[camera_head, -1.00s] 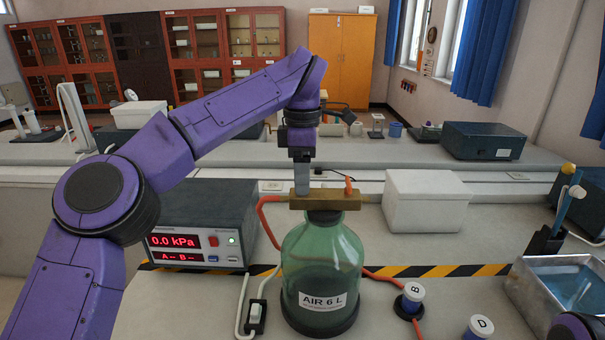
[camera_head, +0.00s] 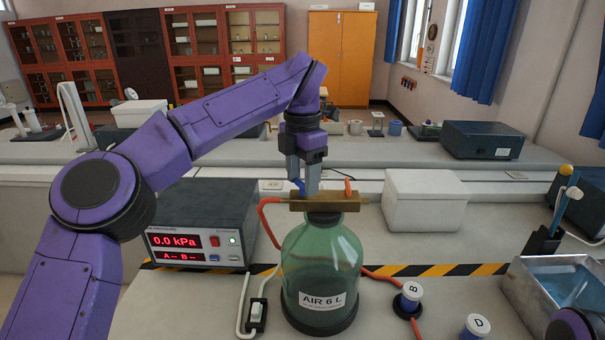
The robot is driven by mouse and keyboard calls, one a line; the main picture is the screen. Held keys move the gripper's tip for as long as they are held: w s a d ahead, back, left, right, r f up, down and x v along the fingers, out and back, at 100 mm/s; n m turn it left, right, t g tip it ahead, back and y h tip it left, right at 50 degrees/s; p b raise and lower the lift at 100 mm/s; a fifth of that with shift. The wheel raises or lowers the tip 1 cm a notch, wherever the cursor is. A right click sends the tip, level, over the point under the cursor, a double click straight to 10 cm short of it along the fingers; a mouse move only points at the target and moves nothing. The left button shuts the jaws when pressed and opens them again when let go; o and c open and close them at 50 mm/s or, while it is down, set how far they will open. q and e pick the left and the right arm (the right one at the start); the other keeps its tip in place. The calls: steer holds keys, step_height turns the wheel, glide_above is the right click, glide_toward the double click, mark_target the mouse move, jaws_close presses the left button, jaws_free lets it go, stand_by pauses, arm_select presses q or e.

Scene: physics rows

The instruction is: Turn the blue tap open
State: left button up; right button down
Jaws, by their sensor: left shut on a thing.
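A green glass bottle (camera_head: 322,262) labelled AIR 6 L stands on the bench with a brass block (camera_head: 325,203) across its top. The blue tap (camera_head: 299,187) shows as a small blue piece at the left of the block, partly hidden by my fingers. An orange tap (camera_head: 348,187) stands upright at the right of the block. My left gripper (camera_head: 305,188) points down over the left part of the block, shut on the blue tap. My right gripper is not in view; only a dark, round piece shows at the lower right corner.
A pressure meter (camera_head: 200,262) reading 0.0 kPa stands left of the bottle. A white box (camera_head: 424,200) is behind it to the right. Capped pieces B (camera_head: 411,296) and D (camera_head: 478,327) and a metal water tray (camera_head: 514,290) are at right. Red hoses run beside the bottle.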

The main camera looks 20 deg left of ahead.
mark_target(303, 182)
arm_select(q)
steer(key=n, duration=0.5)
steer(key=shift+f, duration=0.15)
steer(key=n+b, duration=0.1)
steer(key=n, duration=0.4)
steer(key=shift+b, duration=0.3)
steer(key=shift+n, duration=0.4)
steer(key=o, duration=1.1)
steer(key=shift+c, duration=0.2)
steer(key=shift+r, duration=0.2)
step_height(303, 182, up, 10)
steer(key=p, duration=0.5)
steer(key=shift+r, duration=0.15)
